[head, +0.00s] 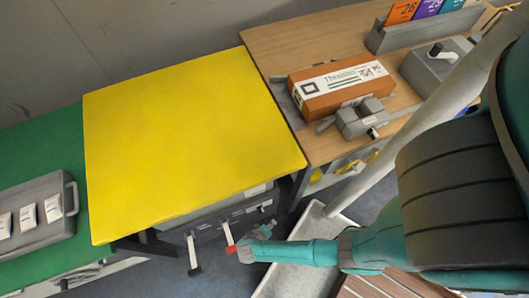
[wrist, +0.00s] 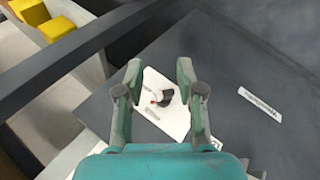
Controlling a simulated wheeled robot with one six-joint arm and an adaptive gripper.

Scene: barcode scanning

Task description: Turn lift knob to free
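A small black knob (wrist: 165,99) with a red mark sits on a white plate (wrist: 172,115) fixed to a dark grey panel (wrist: 225,65). Small print shows on the plate but is too small to read, so the knob's setting cannot be told. My gripper (wrist: 158,72) is open, with one finger on each side of the knob in the wrist view. Whether the fingers touch it cannot be told. In the head view my gripper (head: 248,241) is beside the lower front edge of the yellow-topped table (head: 190,140), where the knob cannot be made out.
A red-ended lever (head: 231,248) and a black-handled lever (head: 193,255) hang under the yellow table. A wooden table (head: 290,40) with an orange-brown box (head: 340,85) stands at right. A pale tray (head: 305,235) lies below my arm. Yellow blocks (wrist: 45,20) show at upper left.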

